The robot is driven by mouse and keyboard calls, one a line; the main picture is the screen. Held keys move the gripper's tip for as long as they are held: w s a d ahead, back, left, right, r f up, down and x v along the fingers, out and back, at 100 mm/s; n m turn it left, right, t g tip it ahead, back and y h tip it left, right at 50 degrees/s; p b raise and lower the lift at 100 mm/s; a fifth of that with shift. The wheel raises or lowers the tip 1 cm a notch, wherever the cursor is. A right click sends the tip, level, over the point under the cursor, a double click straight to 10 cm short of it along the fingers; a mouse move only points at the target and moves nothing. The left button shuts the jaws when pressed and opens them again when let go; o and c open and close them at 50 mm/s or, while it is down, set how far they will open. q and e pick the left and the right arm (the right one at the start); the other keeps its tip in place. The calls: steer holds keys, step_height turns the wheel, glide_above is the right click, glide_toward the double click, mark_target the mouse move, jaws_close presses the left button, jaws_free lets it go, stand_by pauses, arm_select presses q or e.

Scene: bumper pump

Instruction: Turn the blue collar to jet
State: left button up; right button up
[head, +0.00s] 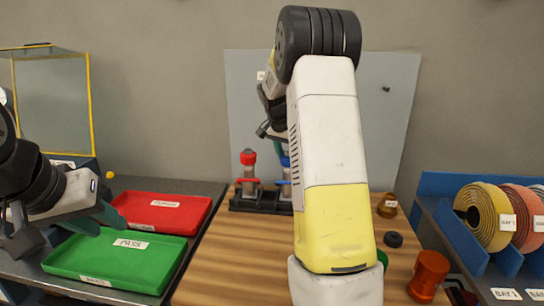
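A small part of a blue piece (284,161), which looks like the blue collar, shows on a grey fixture beside my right arm. Most of it is hidden behind that arm, so I cannot tell how it is turned. My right arm fills the middle of the view and reaches toward the blue piece.
A red-topped fixture (249,168) stands left of the blue one on a black base (252,203). A red tray (180,211) and green tray (120,276) lie left.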

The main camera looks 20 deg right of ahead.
steer(key=m+g, duration=0.1)
steer(key=m, duration=0.2)
steer(key=m+g+h, duration=0.1)
steer(key=m, duration=0.2)
steer(key=m+g, duration=0.2)
steer(key=m, duration=0.3)
steer(key=shift+m, duration=0.3)
steer(key=shift+m+g+y, duration=0.3)
steer(key=shift+m+g, duration=0.1)
steer(key=shift+m, duration=0.2)
stand_by(2.9)
stand_by(0.8)
steer(key=o, duration=1.4)
steer(key=shift+c, duration=0.2)
steer(key=v, duration=0.7)
steer(key=shift+a+r, duration=0.15)
steer(key=shift+r, duration=0.2)
